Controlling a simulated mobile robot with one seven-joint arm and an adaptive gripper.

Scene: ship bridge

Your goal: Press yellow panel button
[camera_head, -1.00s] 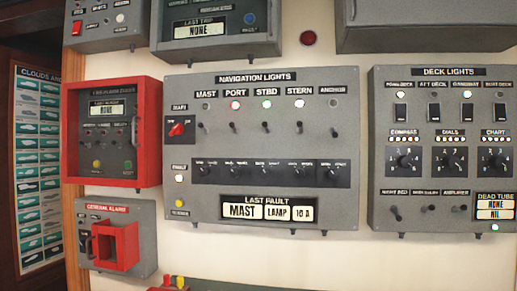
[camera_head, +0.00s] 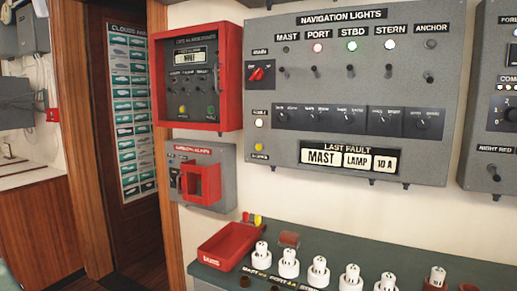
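Two small yellow buttons or lamps show on the wall panels. One yellow button (camera_head: 258,147) sits at the lower left corner of the grey navigation lights panel (camera_head: 300,98), below a lit white lamp. The other yellow button (camera_head: 182,110) sits low on the panel inside the red-framed box (camera_head: 229,80), left of a small green button (camera_head: 210,111). I cannot tell from the picture which of the two the task means. My gripper is not in view.
A grey general alarm box (camera_head: 220,153) with a red guard hangs below the red-framed box. A dark counter (camera_head: 330,250) below carries a red tray (camera_head: 228,243) and several white lamp bases. A doorway stands open at left.

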